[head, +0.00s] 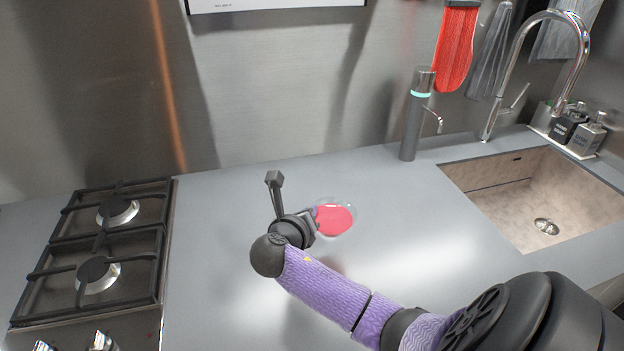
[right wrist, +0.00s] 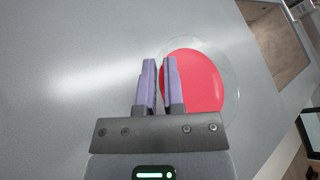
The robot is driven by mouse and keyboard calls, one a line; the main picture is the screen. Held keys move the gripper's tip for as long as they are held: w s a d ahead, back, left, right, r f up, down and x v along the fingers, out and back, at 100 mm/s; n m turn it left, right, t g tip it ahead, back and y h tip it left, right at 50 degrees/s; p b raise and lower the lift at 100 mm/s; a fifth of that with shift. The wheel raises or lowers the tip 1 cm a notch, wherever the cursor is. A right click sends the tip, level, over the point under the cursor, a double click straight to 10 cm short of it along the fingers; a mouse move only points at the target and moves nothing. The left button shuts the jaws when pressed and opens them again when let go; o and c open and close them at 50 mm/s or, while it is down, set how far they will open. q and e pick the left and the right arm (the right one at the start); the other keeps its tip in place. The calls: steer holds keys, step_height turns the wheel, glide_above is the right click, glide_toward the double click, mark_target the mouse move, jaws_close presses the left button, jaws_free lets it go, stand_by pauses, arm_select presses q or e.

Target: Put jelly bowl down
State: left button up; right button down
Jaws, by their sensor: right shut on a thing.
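The jelly bowl (head: 334,219) is a clear glass bowl with red jelly in it, over the middle of the grey counter. It also shows in the right wrist view (right wrist: 205,82), to the right of the fingers. My right gripper (head: 314,218) is shut on the bowl's left rim, with one purple finger on each side of it in the right wrist view (right wrist: 159,80). The bowl looks about level. I cannot tell whether its base touches the counter (head: 230,220). My left gripper is not in view.
A gas hob (head: 105,240) lies to the left and a sink (head: 530,190) to the right. A grey dispenser (head: 412,125) stands behind the bowl near the wall. The counter around the bowl is clear.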

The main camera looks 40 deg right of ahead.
step_height(320, 180, down, 7)
steer(key=b, duration=0.2)
steer(key=shift+b, duration=0.4)
steer(key=shift+r, duration=0.2)
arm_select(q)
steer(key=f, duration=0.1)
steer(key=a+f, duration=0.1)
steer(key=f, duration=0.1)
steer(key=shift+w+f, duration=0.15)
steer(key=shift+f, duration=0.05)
arm_select(e)
steer(key=shift+f, duration=0.1)
steer(key=c, duration=0.7)
jaws_free()
steer(key=shift+a, duration=0.1)
steer(key=shift+c, duration=0.2)
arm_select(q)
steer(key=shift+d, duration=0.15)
